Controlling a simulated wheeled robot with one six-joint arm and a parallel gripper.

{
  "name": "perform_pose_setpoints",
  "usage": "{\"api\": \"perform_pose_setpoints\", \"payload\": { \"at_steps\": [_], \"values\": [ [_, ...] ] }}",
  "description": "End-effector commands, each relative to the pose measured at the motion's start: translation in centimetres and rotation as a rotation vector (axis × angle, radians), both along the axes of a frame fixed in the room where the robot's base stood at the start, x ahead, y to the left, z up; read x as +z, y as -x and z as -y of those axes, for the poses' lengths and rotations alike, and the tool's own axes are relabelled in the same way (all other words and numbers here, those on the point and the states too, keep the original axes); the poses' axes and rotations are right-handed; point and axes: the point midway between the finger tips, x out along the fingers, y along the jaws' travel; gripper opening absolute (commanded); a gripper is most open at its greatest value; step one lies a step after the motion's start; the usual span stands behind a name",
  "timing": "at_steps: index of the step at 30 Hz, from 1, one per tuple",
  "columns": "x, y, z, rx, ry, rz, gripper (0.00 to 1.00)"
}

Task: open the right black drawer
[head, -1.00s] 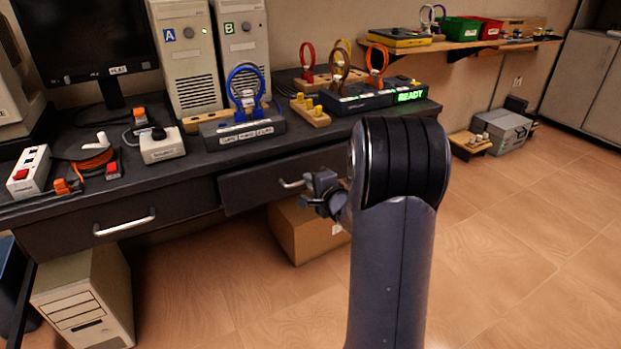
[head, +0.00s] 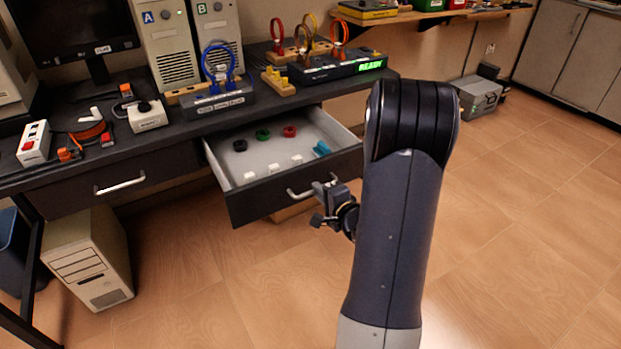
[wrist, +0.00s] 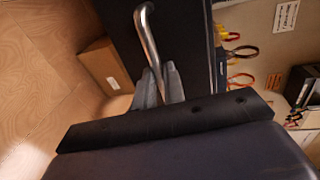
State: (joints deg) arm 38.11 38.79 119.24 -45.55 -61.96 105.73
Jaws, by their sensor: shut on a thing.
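The right black drawer (head: 250,205) stands pulled well out from under the desk in the head view. Its white inside shows black, green and red rings, several small white pieces and a blue item. My gripper (head: 324,192) is at the right part of the drawer's front, shut on the silver bar handle (head: 297,193). In the wrist view the fingers of my gripper (wrist: 159,88) close around one end of the handle (wrist: 147,38). The left black drawer (head: 75,198) is closed, with its own silver handle (head: 120,186).
The desk top holds two computer towers (head: 172,62), a monitor (head: 75,25), a black box reading READY (head: 335,67) and cables. A beige tower (head: 88,262) stands on the floor at the left. The tiled floor in front of the drawer is clear.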

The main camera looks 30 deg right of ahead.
Motion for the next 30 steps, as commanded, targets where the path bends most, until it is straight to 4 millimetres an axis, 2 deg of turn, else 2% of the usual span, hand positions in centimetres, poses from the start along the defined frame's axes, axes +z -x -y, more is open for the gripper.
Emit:
{"api": "perform_pose_setpoints", "payload": {
  "at_steps": [6,20,21,28,30],
  "values": [
    [0.0,1.9,0.1,-0.002,-0.001,-0.001,0.00],
    [0.0,2.3,0.1,-0.001,0.001,0.000,0.00],
    [0.0,2.3,0.1,-0.001,0.000,0.000,0.13],
    [0.0,2.3,0.1,-0.001,0.000,0.000,0.32],
    [0.0,2.3,0.1,0.000,0.000,0.000,0.32]
  ]
}}
